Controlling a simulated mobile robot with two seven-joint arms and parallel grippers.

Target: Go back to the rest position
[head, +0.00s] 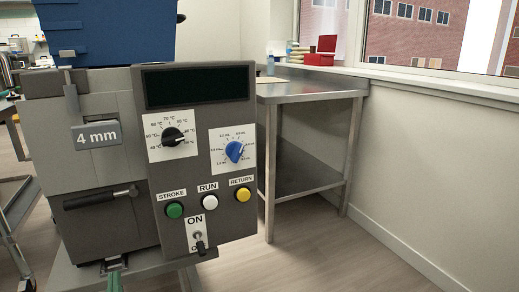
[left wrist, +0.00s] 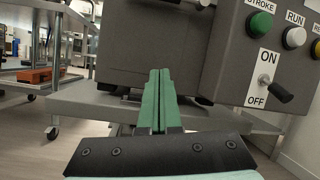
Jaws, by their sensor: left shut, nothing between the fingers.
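My left gripper (head: 115,281) shows only as green fingertips at the bottom edge of the head view. In the left wrist view its two green fingers (left wrist: 159,100) lie together, shut and empty. They are in front of the grey gummy depositor (head: 88,165), low and to the left of its control panel (head: 200,88). The ON/OFF toggle switch (head: 200,244) has its lever tilted downward; it also shows in the left wrist view (left wrist: 283,91), to the right of the fingers. My right gripper is in neither view.
The depositor stands on a metal table (left wrist: 85,98). A steel side table (head: 312,92) stands behind it to the right, against the wall, with a red box (head: 321,52) beyond. Carts stand at the left. Floor (head: 310,255) at the front right is clear.

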